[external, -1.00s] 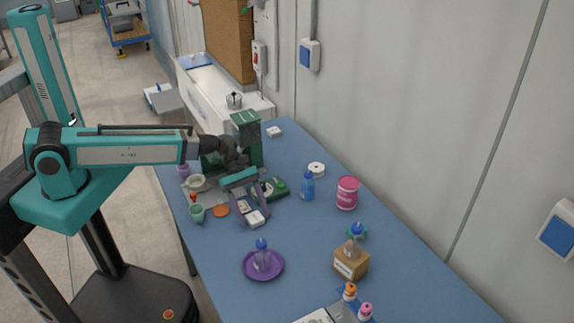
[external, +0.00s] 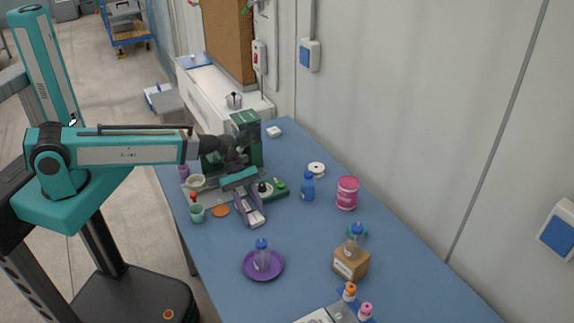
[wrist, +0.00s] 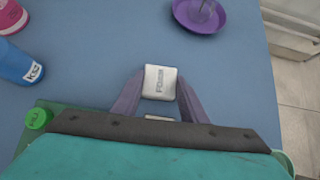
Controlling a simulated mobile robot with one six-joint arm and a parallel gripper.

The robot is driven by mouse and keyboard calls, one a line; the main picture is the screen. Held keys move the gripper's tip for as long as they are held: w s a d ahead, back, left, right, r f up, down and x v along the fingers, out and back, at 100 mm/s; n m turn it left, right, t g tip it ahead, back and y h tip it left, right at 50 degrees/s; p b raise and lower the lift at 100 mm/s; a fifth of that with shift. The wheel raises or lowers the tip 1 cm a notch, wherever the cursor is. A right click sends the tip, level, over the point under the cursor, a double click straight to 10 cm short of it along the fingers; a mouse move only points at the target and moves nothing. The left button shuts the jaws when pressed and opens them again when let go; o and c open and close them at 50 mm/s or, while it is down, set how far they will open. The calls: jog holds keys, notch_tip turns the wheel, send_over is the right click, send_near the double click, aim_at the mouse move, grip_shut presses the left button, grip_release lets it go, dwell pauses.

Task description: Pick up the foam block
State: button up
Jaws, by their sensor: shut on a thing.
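The foam block is a small white block with dark lettering. In the wrist view the foam block (wrist: 160,82) sits between the tips of my two purple-grey fingers. In the external view the foam block (external: 257,219) shows at the finger ends, low over the blue table. My gripper (external: 250,216) is shut on it. The gripper also shows in the wrist view (wrist: 159,92), with a finger on each side of the block. I cannot tell whether the block is touching the table or just above it.
A purple plate with a bottle (external: 263,277) is in front. A blue bottle (external: 308,188) and pink tub (external: 347,193) stand to the right. A green tray (external: 277,193) is close beside the gripper, and a green cup (external: 197,213) stands left. The table between gripper and plate is clear.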

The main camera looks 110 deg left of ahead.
aim_at(255, 214)
jog(key=shift+r, duration=0.1)
notch_tip(255, 214, up, 10)
jog(key=b, duration=0.2)
jog(key=shift+b, duration=0.3)
dwell(0.4)
jog(key=shift+d, duration=0.1)
dwell(0.6)
jog(key=w+a+r+b, duration=0.2)
jog(key=w+a+b, duration=0.1)
jog(key=w+a, duration=0.2)
jog(key=w+a+r+b, duration=0.3)
jog(key=w+a, duration=0.2)
jog(key=w, duration=0.3)
jog(key=shift+w+a+r+m, duration=0.2)
jog(key=shift+w+r+m, duration=0.1)
jog(key=shift+w, duration=0.1)
dwell(0.3)
